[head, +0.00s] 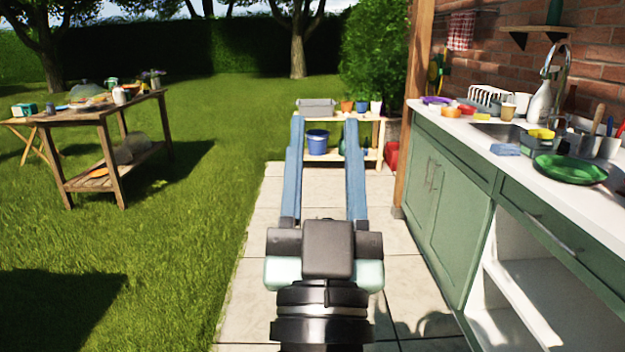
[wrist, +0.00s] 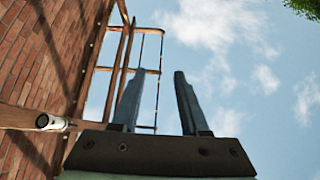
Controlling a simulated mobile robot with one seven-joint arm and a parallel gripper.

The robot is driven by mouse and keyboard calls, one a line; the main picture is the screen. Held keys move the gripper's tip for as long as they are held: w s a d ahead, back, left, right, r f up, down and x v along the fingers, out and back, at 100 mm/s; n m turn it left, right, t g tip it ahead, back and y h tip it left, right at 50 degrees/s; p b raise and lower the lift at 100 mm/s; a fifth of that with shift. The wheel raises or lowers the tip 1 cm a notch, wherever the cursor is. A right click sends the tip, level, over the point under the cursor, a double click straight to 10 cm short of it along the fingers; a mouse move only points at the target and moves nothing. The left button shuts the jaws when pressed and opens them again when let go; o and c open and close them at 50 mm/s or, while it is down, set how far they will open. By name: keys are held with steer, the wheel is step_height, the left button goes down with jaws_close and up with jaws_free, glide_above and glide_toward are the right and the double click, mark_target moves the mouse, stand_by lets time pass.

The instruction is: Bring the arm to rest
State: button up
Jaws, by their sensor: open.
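My gripper (head: 326,165) is in the middle of the head view, held up in front of me over the paved path. Its two blue fingers stand apart with nothing between them. The wrist view also shows my gripper (wrist: 156,100), with its fingers apart against the sky and a wooden frame. Nothing touches the fingers in either view.
A green-fronted counter (head: 448,185) with a sink and dishes runs along the right. A wooden table (head: 100,112) with items stands on the lawn at left. A low shelf (head: 375,152) with pots and a blue bucket (head: 317,141) stands ahead. The paving (head: 250,240) is clear.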

steer(key=s+a+r+n+t+p, duration=0.1)
steer(key=s+r, duration=0.3)
steer(key=r, duration=0.3)
steer(key=s+r+t+p, duration=0.1)
steer(key=s+r, duration=0.3)
steer(key=r, duration=0.3)
step_height(320, 180, up, 24)
steer(key=p, duration=2.4)
steer(key=shift+w+y, duration=0.15)
steer(key=shift+y, duration=0.25)
steer(key=shift+o, duration=0.5)
steer(key=shift+a, duration=0.1)
